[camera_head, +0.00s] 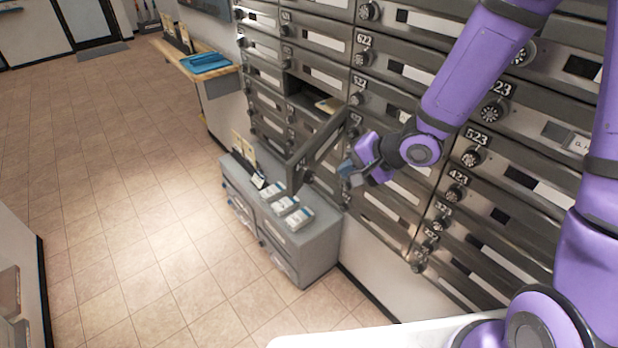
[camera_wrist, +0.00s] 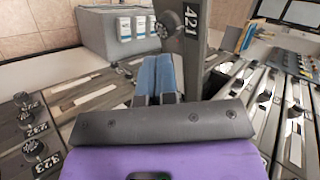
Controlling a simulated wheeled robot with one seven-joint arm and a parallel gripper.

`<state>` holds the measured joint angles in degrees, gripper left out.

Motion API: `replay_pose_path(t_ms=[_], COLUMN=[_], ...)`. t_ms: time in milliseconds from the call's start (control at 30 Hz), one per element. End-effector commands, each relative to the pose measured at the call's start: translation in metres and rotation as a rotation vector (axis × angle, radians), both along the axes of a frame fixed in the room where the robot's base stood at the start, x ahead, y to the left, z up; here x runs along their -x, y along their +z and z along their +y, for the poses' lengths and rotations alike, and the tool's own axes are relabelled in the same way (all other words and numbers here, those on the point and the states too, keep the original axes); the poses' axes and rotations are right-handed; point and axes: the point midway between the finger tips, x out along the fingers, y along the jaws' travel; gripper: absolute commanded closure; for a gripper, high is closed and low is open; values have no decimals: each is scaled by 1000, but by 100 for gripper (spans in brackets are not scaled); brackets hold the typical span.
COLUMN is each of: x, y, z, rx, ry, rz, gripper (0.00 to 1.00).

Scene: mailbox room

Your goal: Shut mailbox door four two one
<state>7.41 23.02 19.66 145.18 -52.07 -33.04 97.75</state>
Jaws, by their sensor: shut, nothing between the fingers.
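Mailbox door 421 (camera_head: 318,152) stands open, swung out from the wall of mailboxes. Behind it is an open compartment (camera_head: 312,98) with something pale inside. In the wrist view the door (camera_wrist: 194,45) shows its number and its round dial (camera_wrist: 167,25). My gripper (camera_head: 348,171) is on the right of the door in the head view, close to its front face. Its blue fingers (camera_wrist: 156,76) are together and empty, beside the door in the wrist view. I cannot tell whether they touch it.
A grey cabinet (camera_head: 304,250) with white boxes (camera_head: 286,205) on top stands below the door. Other mailbox doors around it look shut, with protruding dials (camera_head: 494,110). A wooden ledge with a blue tray (camera_head: 205,63) is farther back. The tiled floor (camera_head: 120,200) at left is clear.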

Motion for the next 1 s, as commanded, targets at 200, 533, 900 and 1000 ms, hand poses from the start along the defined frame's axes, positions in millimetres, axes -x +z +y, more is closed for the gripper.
replay_pose_path(t_ms=[200, 533, 900, 1000], x=[-8, -28, -54, -59], y=[-15, -47, -66, -66], z=[13, 43, 80, 86], rx=[2, 4, 5, 4], ry=[2, 3, 3, 1], rz=[2, 1, -4, -3], gripper=[100, 100, 100, 100])
